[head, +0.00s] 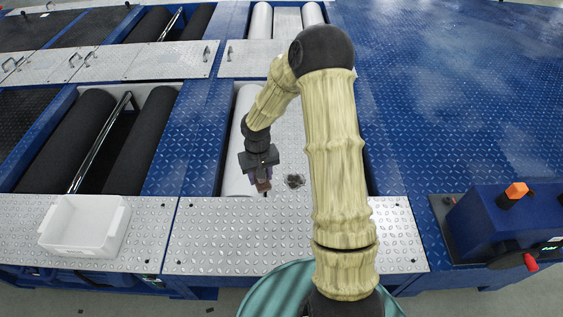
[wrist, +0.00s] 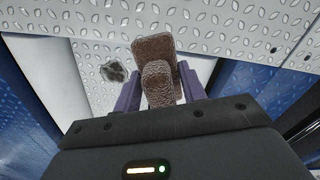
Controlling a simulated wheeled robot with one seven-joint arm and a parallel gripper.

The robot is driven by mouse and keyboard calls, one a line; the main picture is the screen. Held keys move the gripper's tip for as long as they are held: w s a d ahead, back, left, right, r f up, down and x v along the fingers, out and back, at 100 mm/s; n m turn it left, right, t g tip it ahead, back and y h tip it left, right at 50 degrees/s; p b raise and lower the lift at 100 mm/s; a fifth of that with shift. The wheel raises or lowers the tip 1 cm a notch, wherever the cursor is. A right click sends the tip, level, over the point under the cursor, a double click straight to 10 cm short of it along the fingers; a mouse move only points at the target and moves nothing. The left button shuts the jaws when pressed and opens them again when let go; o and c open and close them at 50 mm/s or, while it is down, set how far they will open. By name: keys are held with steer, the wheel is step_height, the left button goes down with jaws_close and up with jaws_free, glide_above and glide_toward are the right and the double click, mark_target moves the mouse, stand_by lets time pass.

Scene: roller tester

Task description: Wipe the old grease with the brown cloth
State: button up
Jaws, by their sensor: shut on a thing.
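My gripper (head: 262,182) points down above the silver tread plate, over the middle bay. In the wrist view its purple fingers (wrist: 158,92) are shut on the brown cloth (wrist: 153,48), which looks like a folded, rough block. A bit of the brown cloth (head: 264,186) shows below the fingers in the head view. The old grease (head: 294,181) is a small dark patch on the tread plate, just right of my gripper. In the wrist view the grease (wrist: 114,71) lies left of the cloth, apart from it. I cannot tell the cloth's exact height above the plate.
A white bin (head: 84,226) stands on the plate at the left. Black rollers (head: 66,138) lie in an open bay behind it. A light roller (head: 240,140) is beside my gripper. A blue control box (head: 505,222) with an orange knob and red handle stands at the right.

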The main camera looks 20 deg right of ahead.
steer(key=shift+s, duration=0.1)
steer(key=shift+d, duration=0.25)
steer(key=shift+w+d+f, duration=0.15)
steer(key=shift+w+d, duration=0.1)
steer(key=shift+d, duration=0.05)
steer(key=w+d+f+n+p, duration=0.3)
steer(key=w+d+f+n, duration=0.1)
steer(key=w+d+f, duration=0.3)
steer(key=shift+d+n, duration=0.4)
steer(key=shift+d, duration=0.45)
steer(key=shift+w+f, duration=0.1)
steer(key=shift+f, duration=0.05)
